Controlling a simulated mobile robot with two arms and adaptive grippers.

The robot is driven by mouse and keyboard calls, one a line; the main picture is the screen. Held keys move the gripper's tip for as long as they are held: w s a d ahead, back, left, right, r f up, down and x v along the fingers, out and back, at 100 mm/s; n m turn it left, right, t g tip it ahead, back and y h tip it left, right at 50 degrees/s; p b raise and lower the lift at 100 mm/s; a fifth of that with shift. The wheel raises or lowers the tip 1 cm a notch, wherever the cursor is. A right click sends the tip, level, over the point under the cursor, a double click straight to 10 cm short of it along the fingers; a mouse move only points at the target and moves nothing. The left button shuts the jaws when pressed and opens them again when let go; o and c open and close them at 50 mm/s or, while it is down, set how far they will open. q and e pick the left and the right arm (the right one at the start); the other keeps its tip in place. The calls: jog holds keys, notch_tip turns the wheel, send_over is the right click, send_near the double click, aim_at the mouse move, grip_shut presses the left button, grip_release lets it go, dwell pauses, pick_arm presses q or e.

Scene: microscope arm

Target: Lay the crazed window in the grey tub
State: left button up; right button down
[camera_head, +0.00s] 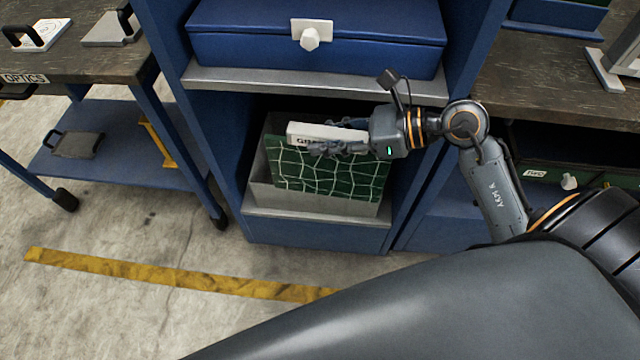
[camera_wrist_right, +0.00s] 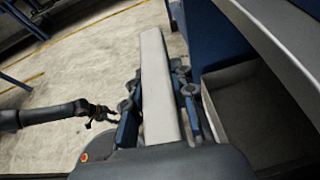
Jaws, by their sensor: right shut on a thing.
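The crazed window is a dark green panel (camera_head: 325,172) with pale crack lines and a white bar (camera_head: 305,131) along its top. My right gripper (camera_head: 340,146) is shut on this bar, and the panel hangs upright below it. In the right wrist view the white bar (camera_wrist_right: 158,85) runs between the fingers (camera_wrist_right: 160,100). The grey tub (camera_head: 256,192) sits low in the blue cabinet, behind the panel, which hides much of it. In the wrist view the tub (camera_wrist_right: 265,110) is right of the bar and its visible inside looks empty. My left gripper (camera_wrist_right: 98,112) is small and dark there, away from the window.
A grey shelf edge (camera_head: 300,90) with a blue case (camera_head: 315,50) is above the tub. Blue cabinet sides flank the opening. A blue cart (camera_head: 110,165) with handled plates stands left; a worktop (camera_head: 530,90) is right. The floor in front is open.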

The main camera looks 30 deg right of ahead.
aim_at(327, 167)
pick_arm(q)
jog(key=shift+w+f+b, duration=0.3)
jog(key=shift+w+b, duration=0.25)
jog(key=shift+b, duration=0.05)
pick_arm(e)
notch_tip(327, 167, down, 2)
jog(key=shift+f, duration=0.1)
